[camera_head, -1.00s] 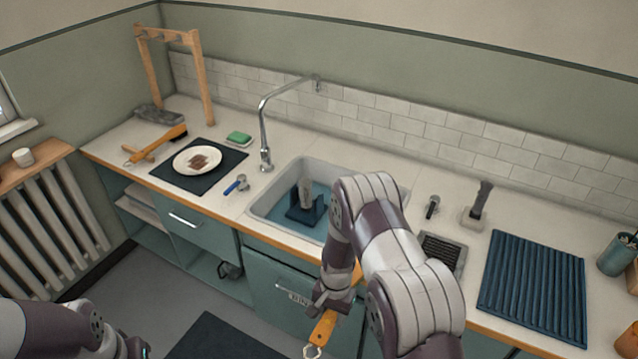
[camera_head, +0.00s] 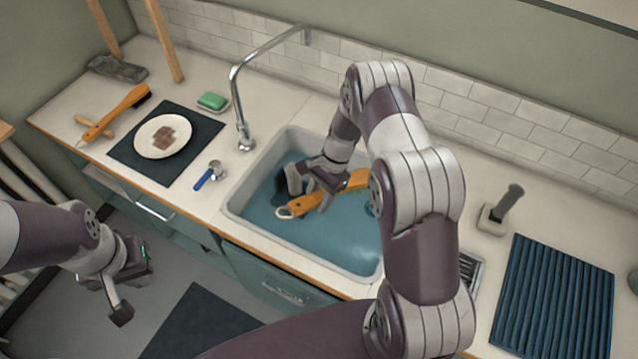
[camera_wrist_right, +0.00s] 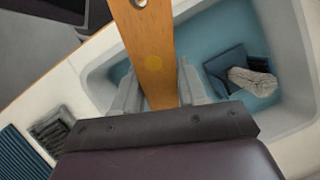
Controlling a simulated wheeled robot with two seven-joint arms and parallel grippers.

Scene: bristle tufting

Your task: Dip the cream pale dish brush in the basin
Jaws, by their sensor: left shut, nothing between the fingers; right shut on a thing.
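The held brush has an orange wooden handle (camera_head: 302,205) with a pale loop at its end. It lies slantwise over the basin (camera_head: 236,200), which holds blue water. My right gripper (camera_head: 326,190) is shut on this handle, which also shows in the right wrist view (camera_wrist_right: 150,50). My left gripper (camera_head: 121,314) is shut and empty, low at the left in front of the counter.
A dark blue holder (camera_wrist_right: 222,65) with a grey rough piece (camera_wrist_right: 252,82) stands in the basin. The faucet (camera_head: 240,105) rises at its back left. A plate (camera_head: 150,148), another brush (camera_head: 115,112), a green sponge (camera_head: 212,101) and a ribbed mat (camera_head: 555,300) are on the counter.

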